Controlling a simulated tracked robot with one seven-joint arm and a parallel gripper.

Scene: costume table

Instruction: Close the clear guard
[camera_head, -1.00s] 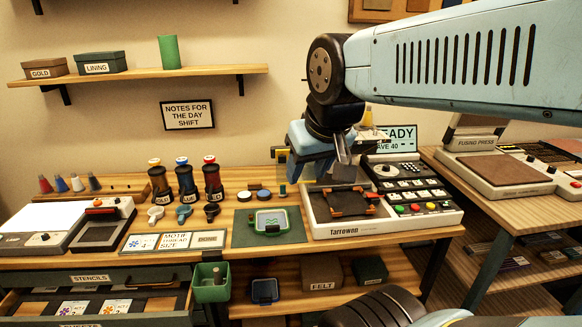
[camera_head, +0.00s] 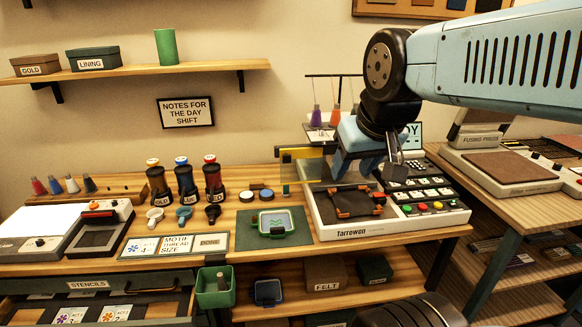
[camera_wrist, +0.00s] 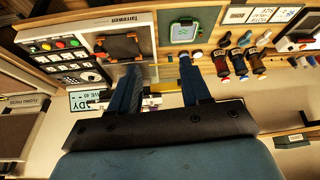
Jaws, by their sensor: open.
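The clear guard (camera_head: 301,166) appears to be the see-through panel with a yellow edge standing upright at the back left of the Tarrowen machine (camera_head: 352,232). My gripper (camera_head: 384,172) is open and empty above the back of the machine, right of the panel, pointing down. It hides part of the machine's back and its display. In the wrist view, my two fingers (camera_wrist: 160,72) are spread apart with nothing between them. The machine (camera_wrist: 150,22) shows beyond the left finger. A hoop with orange clamps (camera_head: 352,202) lies on the machine's bed.
A control panel with coloured buttons (camera_head: 425,208) is on the machine's right. Thread spools (camera_head: 335,116) stand behind it. A green hoop on a mat (camera_head: 272,222) lies to the left, with bottles (camera_head: 186,182) beyond. A fusing press (camera_head: 495,165) stands on the right table.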

